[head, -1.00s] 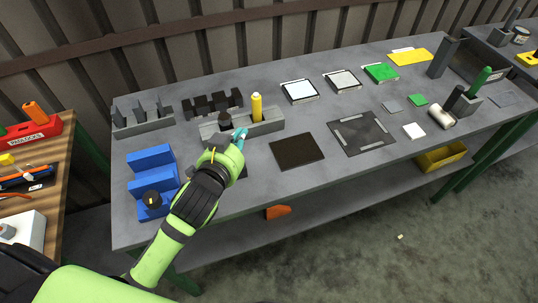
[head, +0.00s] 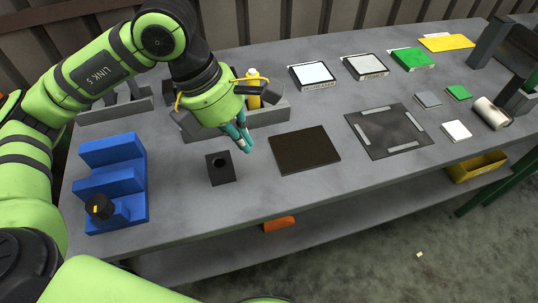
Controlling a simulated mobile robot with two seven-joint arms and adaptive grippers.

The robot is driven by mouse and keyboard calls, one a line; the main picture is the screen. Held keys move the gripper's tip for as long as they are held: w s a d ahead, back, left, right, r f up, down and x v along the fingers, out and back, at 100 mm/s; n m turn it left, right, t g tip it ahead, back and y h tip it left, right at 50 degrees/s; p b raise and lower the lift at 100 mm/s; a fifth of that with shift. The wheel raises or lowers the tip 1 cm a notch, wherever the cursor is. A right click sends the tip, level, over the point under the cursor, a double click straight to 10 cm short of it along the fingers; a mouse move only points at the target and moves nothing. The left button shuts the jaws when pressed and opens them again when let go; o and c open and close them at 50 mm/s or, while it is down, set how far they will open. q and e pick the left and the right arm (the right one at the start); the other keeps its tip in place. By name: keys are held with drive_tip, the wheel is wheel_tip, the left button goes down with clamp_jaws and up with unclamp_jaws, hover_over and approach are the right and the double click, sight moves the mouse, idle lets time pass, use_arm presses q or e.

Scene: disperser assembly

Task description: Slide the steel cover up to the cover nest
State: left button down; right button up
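My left gripper (head: 242,141) reaches down over the grey table, between the grey rack and the dark brown pad. Its teal fingers are close together, with nothing visible between them. No part is plainly marked as the steel cover; a silvery cylinder (head: 491,113) lies on its side at the right, and a thin grey plate (head: 428,99) lies left of it. The cover nest is not plain either; a dark square plate with light grey bars (head: 388,142) lies flat right of centre. A black square piece with a round hole (head: 222,179) lies just below-left of the gripper. My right gripper is out of view.
A blue stepped stand (head: 112,150) with a black knob is at the left. A yellow bottle (head: 253,99) stands in the grey rack (head: 276,116), behind the gripper. The dark brown pad (head: 304,150) lies flat. The front table strip is mostly clear.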

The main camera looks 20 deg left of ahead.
sight(268, 163)
use_arm(q)
drive_tip(key=shift+t+y, duration=0.3)
drive_tip(key=shift+y, duration=0.4)
drive_tip(key=w+f, duration=0.1)
drive_tip(key=f, duration=0.2)
drive_tip(key=w+f, duration=0.1)
drive_tip(key=f, duration=0.2)
drive_tip(key=a+f, duration=0.1)
drive_tip(key=f, duration=0.3)
drive_tip(key=shift+w+a+p, duration=0.1)
drive_tip(key=shift+w+p, duration=0.3)
drive_tip(key=d, duration=0.1)
drive_tip(key=w+d+p, duration=0.1)
drive_tip(key=w+d, duration=0.1)
drive_tip(key=shift+w+d+f+p, duration=0.1)
drive_tip(key=shift+d+f+p, duration=0.05)
drive_tip(key=shift+f+p, duration=0.15)
drive_tip(key=shift+w+d, duration=0.1)
drive_tip(key=shift+w, duration=0.05)
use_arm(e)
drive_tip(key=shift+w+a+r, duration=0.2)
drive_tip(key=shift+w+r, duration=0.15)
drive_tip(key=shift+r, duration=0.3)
